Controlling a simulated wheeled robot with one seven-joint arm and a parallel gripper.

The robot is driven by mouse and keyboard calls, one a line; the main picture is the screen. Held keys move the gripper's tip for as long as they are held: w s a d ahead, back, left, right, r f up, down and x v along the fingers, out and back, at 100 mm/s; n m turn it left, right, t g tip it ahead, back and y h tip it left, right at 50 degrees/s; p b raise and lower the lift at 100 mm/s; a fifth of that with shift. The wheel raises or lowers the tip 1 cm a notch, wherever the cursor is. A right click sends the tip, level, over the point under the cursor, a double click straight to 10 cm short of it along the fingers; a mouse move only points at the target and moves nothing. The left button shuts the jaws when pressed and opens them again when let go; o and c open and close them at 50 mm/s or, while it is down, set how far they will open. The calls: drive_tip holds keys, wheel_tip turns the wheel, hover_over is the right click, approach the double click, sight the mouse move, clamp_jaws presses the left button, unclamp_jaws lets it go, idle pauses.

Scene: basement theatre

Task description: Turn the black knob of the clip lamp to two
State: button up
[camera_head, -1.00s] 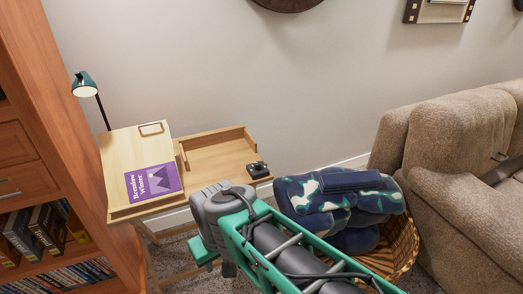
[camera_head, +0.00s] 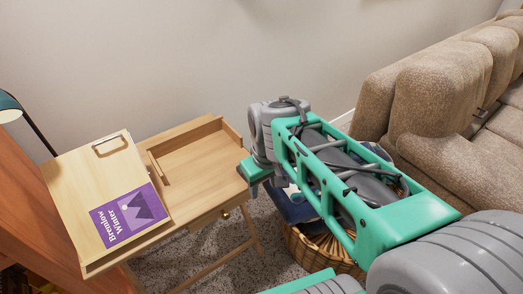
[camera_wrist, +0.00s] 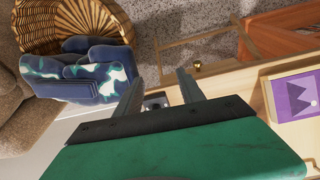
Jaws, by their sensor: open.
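The green shade of a lamp (camera_head: 9,106) with a thin black stem shows at the left edge of the head view, behind the desk. Its foot and any knob on it are hidden. A small black device (camera_wrist: 156,104) sits on the desk's right end and shows in the wrist view between my fingers; my arm hides it in the head view. I cannot tell whether it belongs to the lamp or which way a knob on it points. My gripper (camera_wrist: 160,86) is open and empty, its fingers apart on either side of the device in the picture.
The wooden desk (camera_head: 200,165) has a sloped lid with a purple book (camera_head: 128,215) and a drawer with a brass knob (camera_head: 225,214). A wicker basket (camera_head: 322,250) holding blue patterned cloth stands to the right, before a brown sofa (camera_head: 440,85). A bookcase borders the left.

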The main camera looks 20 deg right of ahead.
drive_tip(key=w+n+p, duration=0.1)
drive_tip(key=w+n, duration=0.1)
drive_tip(key=w, duration=0.2)
drive_tip(key=w+r+n+g+p, duration=0.1)
drive_tip(key=w+n, duration=0.1)
drive_tip(key=w, duration=0.3)
drive_tip(key=w+n+p, duration=0.1)
drive_tip(key=w+n, duration=0.2)
drive_tip(key=w, duration=0.2)
drive_tip(key=shift+w+d+r+g, duration=0.15)
drive_tip(key=shift+d+r+g, duration=0.05)
drive_tip(key=shift+d+g, duration=0.2)
drive_tip(key=shift+n, duration=0.4)
drive_tip(key=f, duration=0.2)
drive_tip(key=f+b, duration=0.1)
drive_tip(key=f, duration=0.4)
drive_tip(key=shift+w+f, duration=0.2)
drive_tip(key=shift+w, duration=0.15)
drive_tip(key=shift+f, duration=0.3)
clamp_jaws()
